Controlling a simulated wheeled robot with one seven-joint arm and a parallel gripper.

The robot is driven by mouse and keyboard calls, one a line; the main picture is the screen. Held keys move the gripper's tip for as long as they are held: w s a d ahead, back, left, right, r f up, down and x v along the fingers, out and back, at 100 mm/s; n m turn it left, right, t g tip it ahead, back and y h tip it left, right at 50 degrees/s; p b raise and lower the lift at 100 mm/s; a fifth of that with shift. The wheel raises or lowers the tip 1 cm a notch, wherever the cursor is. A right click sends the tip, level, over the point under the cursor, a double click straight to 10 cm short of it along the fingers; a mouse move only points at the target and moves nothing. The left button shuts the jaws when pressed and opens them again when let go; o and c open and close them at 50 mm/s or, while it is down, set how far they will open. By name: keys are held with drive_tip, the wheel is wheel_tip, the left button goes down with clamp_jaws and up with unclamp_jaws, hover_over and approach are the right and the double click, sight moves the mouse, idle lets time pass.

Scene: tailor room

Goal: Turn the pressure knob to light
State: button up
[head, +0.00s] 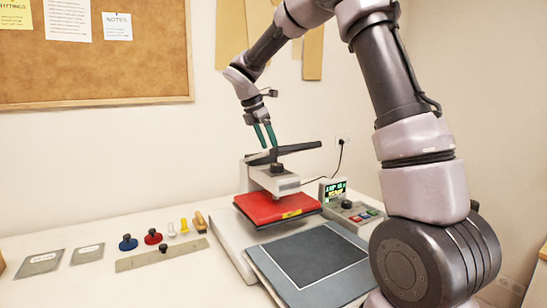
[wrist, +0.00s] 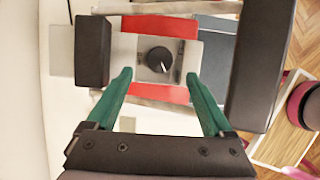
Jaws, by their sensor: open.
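The heat press has a red upper platen (head: 276,208) and a grey head (head: 273,181). The black round knob (wrist: 160,59) sits on a grey plate on top of the press in the wrist view. Its white pointer line points to the lower right; any scale labels are too small to read. In the head view the knob (head: 277,168) shows below the dark lever bar (head: 298,148). My gripper (head: 266,147) points down above the press. In the wrist view my gripper (wrist: 159,73) is open, its green fingers on either side of the knob's near edge, with nothing between them.
A control box (head: 357,213) with a lit display (head: 333,190) stands right of the press. The grey lower platen (head: 315,257) is bare. Stamps, small tools and a ruler (head: 145,260) lie on the table at left. A corkboard (head: 95,75) hangs behind.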

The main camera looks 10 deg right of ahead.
drive_tip(key=shift+v, duration=2.1)
drive_tip(key=shift+d, duration=0.1)
